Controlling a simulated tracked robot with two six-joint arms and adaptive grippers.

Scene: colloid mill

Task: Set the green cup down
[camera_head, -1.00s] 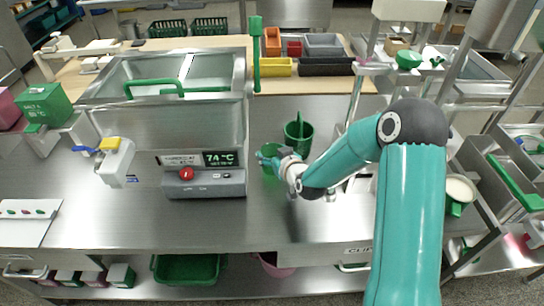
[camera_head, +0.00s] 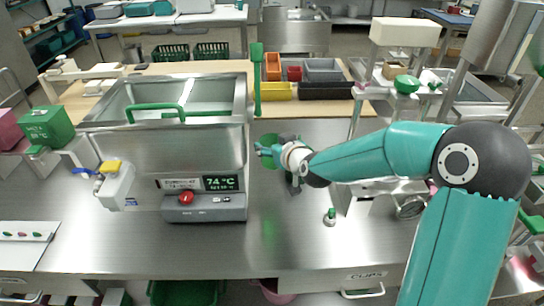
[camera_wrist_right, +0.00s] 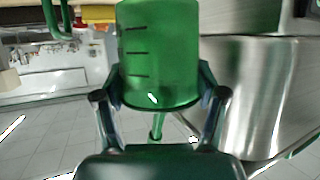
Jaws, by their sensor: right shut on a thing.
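The green cup (camera_wrist_right: 160,55) fills the upper middle of the right wrist view, with dark level marks on its side. My right gripper (camera_wrist_right: 160,95) is shut around it, one finger on each side. In the head view the right gripper (camera_head: 268,152) and the cup (camera_head: 269,140) are just right of the steel bath, above the steel counter (camera_head: 300,235). The gripper partly hides the cup there. I cannot tell whether the cup's base touches the counter. My left gripper is not in view.
The steel bath (camera_head: 147,145) with a green-handled lid and a 74 °C display stands left of the gripper. Coloured bins (camera_head: 325,90) sit behind on a wooden board. A small green-topped item (camera_head: 330,217) stands on the counter. The front counter is mostly clear.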

